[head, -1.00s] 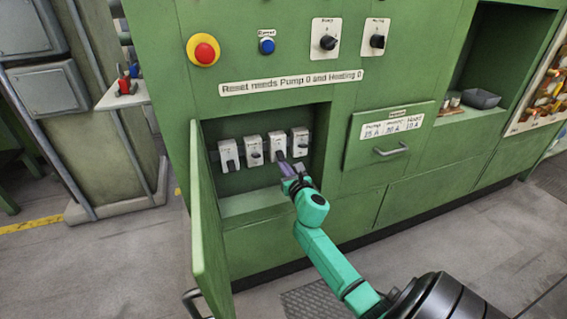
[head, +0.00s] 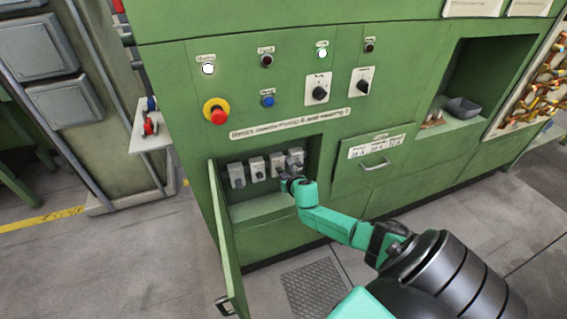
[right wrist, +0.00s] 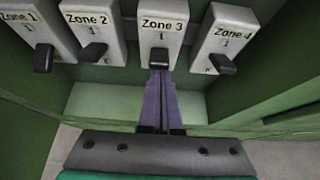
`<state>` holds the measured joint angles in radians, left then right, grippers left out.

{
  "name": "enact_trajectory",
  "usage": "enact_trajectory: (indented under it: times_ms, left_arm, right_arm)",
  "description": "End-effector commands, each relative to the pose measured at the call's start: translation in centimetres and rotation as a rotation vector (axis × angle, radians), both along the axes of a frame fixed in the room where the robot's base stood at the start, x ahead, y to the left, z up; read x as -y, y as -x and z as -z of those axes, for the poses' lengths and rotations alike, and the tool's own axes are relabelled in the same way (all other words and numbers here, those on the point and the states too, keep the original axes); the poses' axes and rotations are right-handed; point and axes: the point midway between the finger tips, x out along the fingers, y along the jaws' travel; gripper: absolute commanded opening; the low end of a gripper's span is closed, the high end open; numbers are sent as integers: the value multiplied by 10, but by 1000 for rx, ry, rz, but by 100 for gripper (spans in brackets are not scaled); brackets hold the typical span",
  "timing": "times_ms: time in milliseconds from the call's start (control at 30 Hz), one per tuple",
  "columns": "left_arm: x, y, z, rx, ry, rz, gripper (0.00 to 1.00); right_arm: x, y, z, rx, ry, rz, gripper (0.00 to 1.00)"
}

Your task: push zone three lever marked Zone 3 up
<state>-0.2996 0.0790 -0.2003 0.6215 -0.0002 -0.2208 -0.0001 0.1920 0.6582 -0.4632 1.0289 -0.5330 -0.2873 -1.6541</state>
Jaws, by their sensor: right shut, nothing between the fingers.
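Zone 3 (right wrist: 160,30) is a pale breaker with a black lever (right wrist: 159,57), third from the left in the right wrist view. A "1" shows above its lever. In the head view it stands in the open cabinet recess (head: 277,164), partly beside my gripper. My right gripper (head: 287,181) is shut and empty. In the right wrist view its purple fingers (right wrist: 160,100) point at the Zone 3 lever from below, their tips at its lower end. I cannot tell whether they touch it. My left gripper is not in view.
Zone 1 (right wrist: 25,25), Zone 2 (right wrist: 90,28) and Zone 4 (right wrist: 225,35) stand beside Zone 3, with Zone 4 close on the right. The open green door (head: 225,235) stands left of the recess. Knobs and a red stop button (head: 217,114) sit above.

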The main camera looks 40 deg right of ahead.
Motion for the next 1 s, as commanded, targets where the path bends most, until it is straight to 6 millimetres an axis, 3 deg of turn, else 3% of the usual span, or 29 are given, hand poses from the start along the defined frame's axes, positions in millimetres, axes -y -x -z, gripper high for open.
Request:
enact_trajectory:
  times_ms: [167, 533, 833, 1000]
  left_arm:
    - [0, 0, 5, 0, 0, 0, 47]
    - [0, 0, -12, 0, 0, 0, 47]
    - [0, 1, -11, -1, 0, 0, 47]
    - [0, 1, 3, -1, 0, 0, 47]
  right_arm:
    - [-2, 1, 6, 0, -2, -3, 0]
    - [-3, 0, -11, 1, -2, -4, 0]
    - [-2, 0, -12, 4, -2, -4, 0]
    - [0, 1, 4, 2, -1, -5, 0]
